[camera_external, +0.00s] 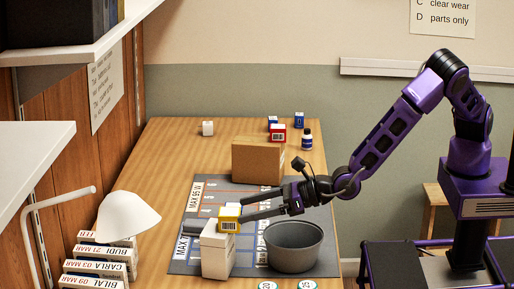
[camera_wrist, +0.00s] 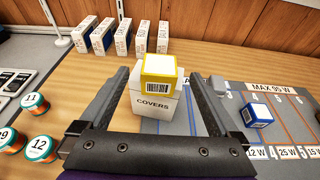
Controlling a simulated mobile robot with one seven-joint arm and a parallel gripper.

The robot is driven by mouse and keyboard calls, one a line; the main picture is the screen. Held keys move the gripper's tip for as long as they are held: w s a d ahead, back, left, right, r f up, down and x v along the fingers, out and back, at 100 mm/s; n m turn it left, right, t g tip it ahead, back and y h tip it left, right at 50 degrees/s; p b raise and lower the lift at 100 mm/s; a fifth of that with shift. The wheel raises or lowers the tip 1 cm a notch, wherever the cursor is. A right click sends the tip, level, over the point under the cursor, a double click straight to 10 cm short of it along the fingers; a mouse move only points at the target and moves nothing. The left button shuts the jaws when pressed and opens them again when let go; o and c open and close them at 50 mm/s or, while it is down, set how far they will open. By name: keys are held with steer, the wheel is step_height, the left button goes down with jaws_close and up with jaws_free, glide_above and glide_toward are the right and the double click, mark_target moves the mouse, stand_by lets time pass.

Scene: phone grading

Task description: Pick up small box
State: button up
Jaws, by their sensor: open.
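A small yellow box (camera_external: 229,222) with a white band and barcode sits on top of a white box labelled COVERS (camera_external: 216,254). In the wrist view the yellow box (camera_wrist: 157,70) is straight ahead, and the COVERS box (camera_wrist: 153,106) shows below it. My gripper (camera_external: 241,210) reaches in from the right, with its fingertips close to the yellow box. In the wrist view my gripper (camera_wrist: 158,82) is open, one finger on each side of the yellow box, with gaps visible on both sides. Nothing is held.
A grey bowl (camera_external: 294,247) stands right of the COVERS box. A brown carton (camera_external: 257,162) is behind the gripper. A small blue box (camera_wrist: 256,114) lies on the grey mat (camera_wrist: 286,104). White name-labelled boxes (camera_external: 97,268) and a white lamp (camera_external: 128,216) are at left.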

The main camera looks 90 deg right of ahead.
mark_target(233, 212)
steer(key=shift+x, duration=2.65)
jaws_close()
step_height(233, 212, up, 10)
steer(key=shift+r+p, duration=0.1)
steer(key=shift+p, duration=0.35)
step_height(233, 212, down, 10)
steer(key=shift+r+b, duration=0.1)
steer(key=shift+b, duration=0.2)
